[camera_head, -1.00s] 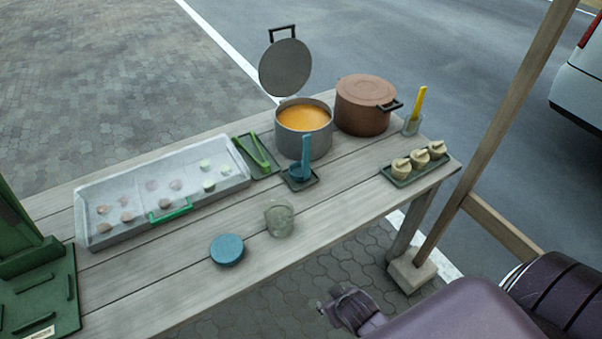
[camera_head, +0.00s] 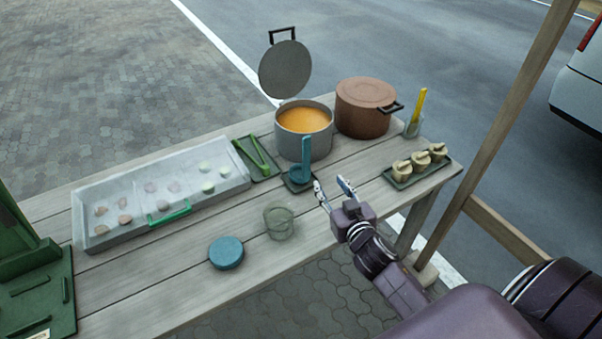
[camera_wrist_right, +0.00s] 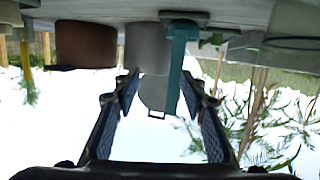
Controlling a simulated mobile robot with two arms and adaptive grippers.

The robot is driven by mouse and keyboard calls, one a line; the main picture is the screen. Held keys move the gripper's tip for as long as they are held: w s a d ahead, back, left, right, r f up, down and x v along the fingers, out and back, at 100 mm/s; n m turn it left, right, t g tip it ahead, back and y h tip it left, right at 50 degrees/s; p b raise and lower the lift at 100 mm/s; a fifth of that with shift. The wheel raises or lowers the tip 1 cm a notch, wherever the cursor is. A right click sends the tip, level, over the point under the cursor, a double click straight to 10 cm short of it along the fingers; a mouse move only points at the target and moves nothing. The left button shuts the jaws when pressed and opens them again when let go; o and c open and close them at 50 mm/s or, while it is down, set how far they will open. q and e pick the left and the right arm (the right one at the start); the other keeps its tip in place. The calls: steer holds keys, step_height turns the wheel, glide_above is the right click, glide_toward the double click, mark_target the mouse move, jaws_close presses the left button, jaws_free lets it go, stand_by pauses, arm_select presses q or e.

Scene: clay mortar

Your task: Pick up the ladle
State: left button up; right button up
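The blue-teal ladle (camera_head: 306,160) stands upright on a small dark tray (camera_head: 299,187) in front of the grey pot of orange soup (camera_head: 304,119). My right gripper (camera_head: 332,184) is open and empty, just right of the ladle and apart from it, near the table's front edge. In the right wrist view, which appears upside down, the ladle handle (camera_wrist_right: 175,75) shows between the spread fingers (camera_wrist_right: 165,85), nearer the right one. My left gripper is not in view.
A brown lidded pot (camera_head: 362,108), a cup with a yellow utensil (camera_head: 415,113) and a tray of rolled items (camera_head: 412,180) stand right. A clear jar (camera_head: 279,223) and blue lid (camera_head: 226,253) are in front. Green tongs (camera_head: 257,155) and a long tray (camera_head: 90,240) lie left.

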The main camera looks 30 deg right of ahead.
mark_target(307, 153)
steer(key=shift+w+a+r+n+t+y+p, duration=0.1)
steer(key=shift+w+a+r+n+t+y, duration=0.35)
steer(key=shift+w, duration=1.65)
steer(key=shift+w+r+n+t+y+p, duration=0.1)
steer(key=shift+w+r+n+t+y, duration=0.6)
steer(key=shift+w, duration=1.35)
steer(key=shift+w+a+r+n+t+y+p, duration=0.1)
steer(key=shift+w+a+r+t+y, duration=0.25)
steer(key=shift+w+y, duration=1.2)
steer(key=shift+w+d+r+h, duration=0.1)
steer(key=shift+w+h, duration=0.45)
steer(key=shift+h, duration=0.05)
jaws_close()
